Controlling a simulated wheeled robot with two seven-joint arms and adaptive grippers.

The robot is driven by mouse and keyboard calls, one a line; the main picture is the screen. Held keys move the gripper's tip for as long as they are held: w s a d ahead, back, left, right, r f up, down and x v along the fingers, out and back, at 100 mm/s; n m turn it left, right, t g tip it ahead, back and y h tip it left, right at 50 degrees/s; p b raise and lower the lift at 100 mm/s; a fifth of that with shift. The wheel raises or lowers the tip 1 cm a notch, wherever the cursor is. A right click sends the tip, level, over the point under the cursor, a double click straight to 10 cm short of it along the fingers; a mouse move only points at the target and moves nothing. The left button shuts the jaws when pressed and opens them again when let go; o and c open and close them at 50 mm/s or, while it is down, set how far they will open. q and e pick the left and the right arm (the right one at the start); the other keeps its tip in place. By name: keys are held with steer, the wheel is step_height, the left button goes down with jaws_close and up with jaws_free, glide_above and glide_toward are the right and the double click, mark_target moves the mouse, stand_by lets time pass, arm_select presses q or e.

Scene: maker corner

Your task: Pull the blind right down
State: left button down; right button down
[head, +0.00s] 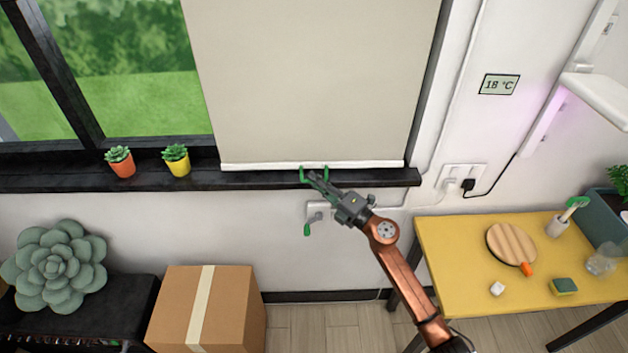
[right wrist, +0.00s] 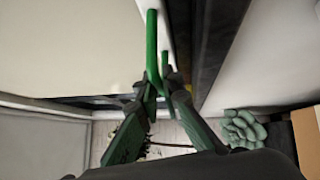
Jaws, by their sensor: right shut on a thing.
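The beige blind (head: 315,75) hangs over the right part of the window. Its white bottom bar (head: 370,164) is level with the dark window sill. A green handle (head: 325,168) hangs from the bar near its middle. My right gripper (head: 312,177) is at the handle, just below the bar. In the right wrist view its fingers (right wrist: 157,92) are closed around the green handle (right wrist: 152,45), with the blind (right wrist: 75,50) to the left. My left gripper is in neither view.
Two small potted succulents, orange (head: 122,163) and yellow (head: 176,160), stand on the sill (head: 60,177) left of the blind. A cardboard box (head: 235,305) stands below. A yellow table (head: 460,260) is at right. A green-knobbed crank (head: 308,228) is on the wall just below the gripper.

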steer(key=shift+f, duration=0.45)
steer(key=c, duration=2.3)
jaws_free()
steer(key=shift+s, duration=0.1)
steer(key=shift+c, duration=0.2)
steer(key=shift+o, duration=1.3)
steer(key=shift+r, duration=0.1)
steer(key=v, duration=1.2)
